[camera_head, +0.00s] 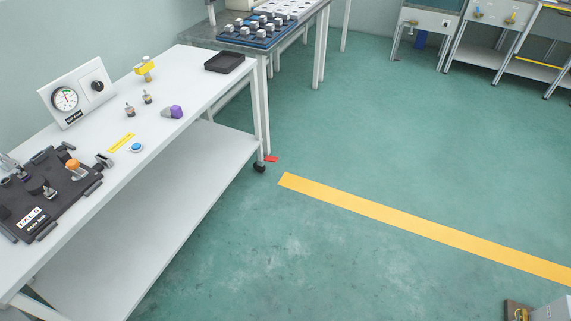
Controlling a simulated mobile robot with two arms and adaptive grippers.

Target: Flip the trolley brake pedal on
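The trolley is a white two-level table (200,165) on the left, with a lower shelf and a black caster wheel (260,168) at its far right leg. A small red brake pedal (271,158) sticks out beside that wheel, close to the floor. It is too small here to tell whether it is up or down. Neither of my grippers can be made out in the head view, and nothing is seen touching the pedal.
A gauge panel (77,92), a black tray (224,62) and a dark fixture plate (50,195) are on the trolley top. A second table (228,47) stands behind. A yellow floor stripe (420,227) starts near the wheel. Grey-and-brown objects (540,310) show at bottom right.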

